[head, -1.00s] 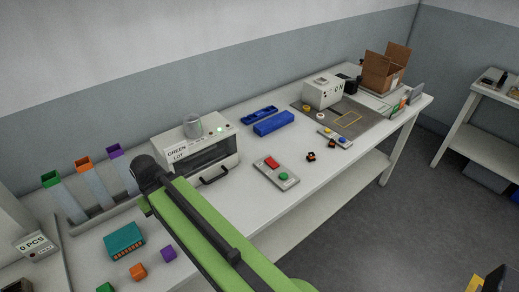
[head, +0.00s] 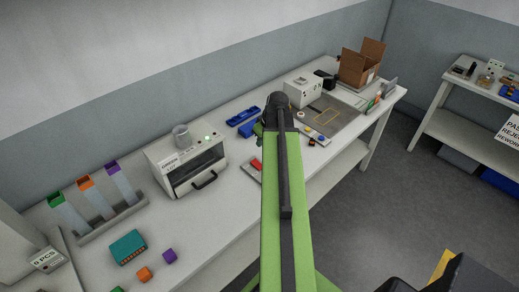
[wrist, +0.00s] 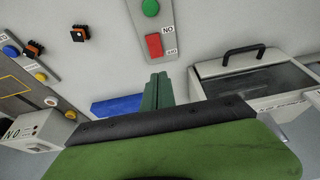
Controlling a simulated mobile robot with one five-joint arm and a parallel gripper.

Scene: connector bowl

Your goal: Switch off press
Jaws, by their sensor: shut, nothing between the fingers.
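A grey button panel (wrist: 138,30) lies on the workbench with a red button (wrist: 154,46) and a green button (wrist: 150,8). In the head view, the red button (head: 256,164) shows at the left edge of my arm, which hides most of the panel. A white box (head: 303,92) stands further back; in the wrist view, upside down, its face (wrist: 30,132) reads ON. My gripper (wrist: 157,80) is shut and empty, its fingertips just short of the red button's end of the panel in the picture. The head view mostly hides the gripper behind my arm.
A white machine (head: 187,160) with a handle and a cup on top stands left of my arm. Blue trays (head: 247,128) lie behind. Small orange-black parts (wrist: 79,33) lie near the panel. A cardboard box (head: 361,65) stands at the far end.

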